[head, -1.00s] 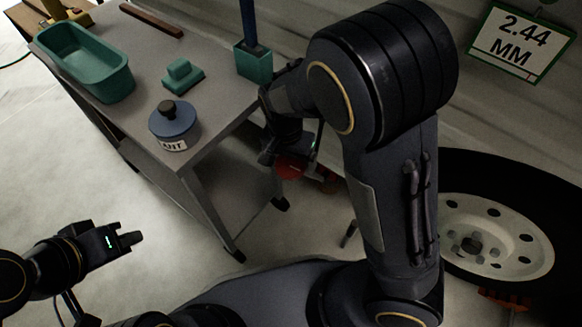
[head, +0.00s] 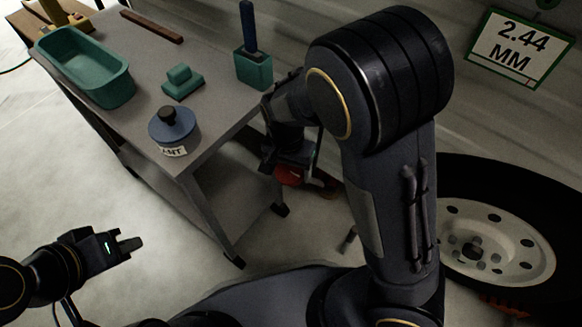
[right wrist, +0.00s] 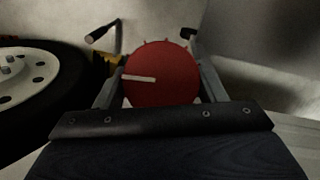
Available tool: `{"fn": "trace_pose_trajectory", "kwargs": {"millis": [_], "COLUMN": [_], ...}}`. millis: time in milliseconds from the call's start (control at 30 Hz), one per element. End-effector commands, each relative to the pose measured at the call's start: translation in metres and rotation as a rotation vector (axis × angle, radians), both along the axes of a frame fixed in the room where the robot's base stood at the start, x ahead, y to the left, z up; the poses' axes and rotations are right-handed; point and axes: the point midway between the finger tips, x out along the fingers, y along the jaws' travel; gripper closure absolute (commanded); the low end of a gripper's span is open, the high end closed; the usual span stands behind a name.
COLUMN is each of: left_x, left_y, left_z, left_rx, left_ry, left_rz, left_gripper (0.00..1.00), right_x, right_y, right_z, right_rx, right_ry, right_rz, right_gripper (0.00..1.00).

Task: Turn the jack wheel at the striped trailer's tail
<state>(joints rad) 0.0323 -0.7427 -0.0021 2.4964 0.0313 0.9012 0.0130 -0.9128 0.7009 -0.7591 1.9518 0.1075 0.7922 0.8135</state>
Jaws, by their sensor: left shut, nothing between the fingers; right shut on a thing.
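The red jack wheel (head: 291,177) shows only partly in the head view, beside the table leg and under my right gripper (head: 288,160). In the right wrist view the wheel (right wrist: 163,72) is a round red disc with a pale bar pointing left. It sits between the two fingers of my right gripper (right wrist: 160,85), which is shut on it. My left gripper (head: 130,245) is shut and empty, over the floor at lower left. My right arm hides much of the space around the jack in the head view.
A grey table (head: 215,130) holds a green tub (head: 85,75), a blue lidded jar (head: 172,133) and a green holder (head: 253,70). A trailer tyre (head: 495,180) is at right, below a "2.44 MM" sign (head: 520,48). Floor at lower left is clear.

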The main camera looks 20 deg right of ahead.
Motion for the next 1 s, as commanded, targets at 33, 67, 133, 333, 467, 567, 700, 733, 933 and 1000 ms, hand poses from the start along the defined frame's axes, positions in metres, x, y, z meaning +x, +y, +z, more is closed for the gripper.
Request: {"fn": "trace_pose_trajectory", "kwargs": {"millis": [33, 67, 133, 333, 467, 567, 700, 733, 933, 1000], "left_x": [0.000, 0.000, 0.000, 0.000, 0.000, 0.000, 0.000, 0.000, 0.000, 0.000], "left_y": [0.000, 0.000, 0.000, 0.000, 0.000, 0.000, 0.000, 0.000, 0.000, 0.000], "left_z": [0.004, 0.006, 0.010, 0.025, 0.033, 0.038, 0.043, 0.044, 0.047, 0.048], "left_rx": [0.000, 0.000, 0.000, 0.000, 0.000, 0.000, 0.000, 0.000, 0.000, 0.000], "left_ry": [0.000, 0.000, 0.000, 0.000, 0.000, 0.000, 0.000, 0.000, 0.000, 0.000], "left_rz": [0.000, 0.000, 0.000, 0.000, 0.000, 0.000, 0.000, 0.000, 0.000, 0.000], "left_gripper": [1.00, 1.00, 1.00, 1.00, 1.00, 1.00, 1.00, 1.00, 1.00, 1.00], "right_x": [0.000, 0.000, 0.000, -0.001, -0.001, -0.002, -0.002, -0.002, -0.001, -0.001], "right_y": [0.000, 0.000, 0.000, -0.001, -0.001, -0.001, -0.001, -0.001, -0.001, -0.001], "right_z": [0.002, 0.003, 0.003, 0.004, 0.004, 0.003, 0.002, 0.002, 0.001, 0.001], "right_rx": [0.008, 0.011, 0.022, 0.067, 0.100, 0.125, 0.157, 0.163, 0.196, 0.203], "right_ry": [-0.008, -0.013, -0.028, -0.084, -0.128, -0.160, -0.201, -0.210, -0.252, -0.262], "right_rz": [-0.016, -0.027, -0.058, -0.186, -0.280, -0.350, -0.439, -0.457, -0.547, -0.568], "right_gripper": [0.59, 0.59, 0.59, 0.59, 0.59, 0.59, 0.59, 0.59, 0.59, 0.59]}}
